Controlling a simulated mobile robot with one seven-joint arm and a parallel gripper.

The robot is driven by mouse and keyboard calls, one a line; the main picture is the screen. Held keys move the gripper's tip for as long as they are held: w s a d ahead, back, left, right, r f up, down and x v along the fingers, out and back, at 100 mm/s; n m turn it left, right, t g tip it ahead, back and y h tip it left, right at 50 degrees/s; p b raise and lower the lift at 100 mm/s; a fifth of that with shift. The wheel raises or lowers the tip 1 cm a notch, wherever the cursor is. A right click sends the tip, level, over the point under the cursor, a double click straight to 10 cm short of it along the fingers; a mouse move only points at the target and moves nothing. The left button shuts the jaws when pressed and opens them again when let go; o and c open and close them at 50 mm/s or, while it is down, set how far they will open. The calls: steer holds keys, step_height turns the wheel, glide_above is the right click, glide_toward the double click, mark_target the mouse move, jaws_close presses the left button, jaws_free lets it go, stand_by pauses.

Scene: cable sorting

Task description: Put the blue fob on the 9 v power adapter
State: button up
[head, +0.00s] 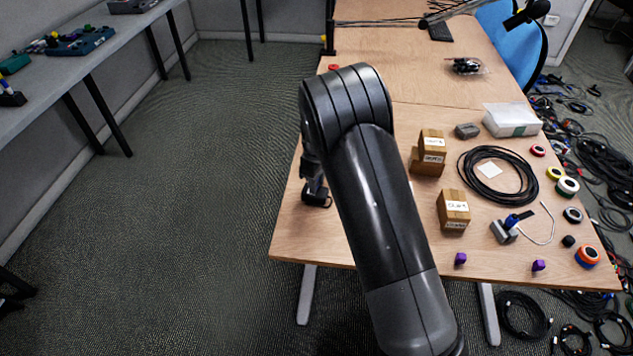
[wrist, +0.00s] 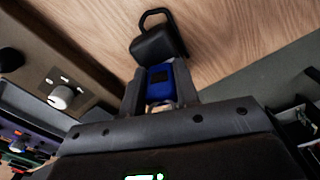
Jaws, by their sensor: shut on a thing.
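My gripper (wrist: 161,84) is shut on a blue piece (wrist: 160,75) with a dark square on its face, which I take for the blue fob. A black part with a loop (wrist: 157,40) sticks out past the fingertips; I cannot tell whether it belongs to the fob. In the head view my gripper (head: 311,183) hangs at the table's left edge, with the black looped part (head: 317,198) below it. A grey block (head: 502,233) with a blue piece (head: 512,220) and a white cable lies at the right; I cannot tell whether it is the 9 V power adapter.
The wooden table (head: 375,43) holds cardboard boxes (head: 454,211), a black cable coil (head: 478,191), a small grey block (head: 467,131), a white package (head: 511,120), tape rolls (head: 587,257) and purple pieces (head: 460,259). My arm hides part of the table's left half.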

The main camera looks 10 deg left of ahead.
steer(key=shift+f, duration=0.15)
steer(key=o, duration=0.9)
steer(key=shift+o, duration=0.2)
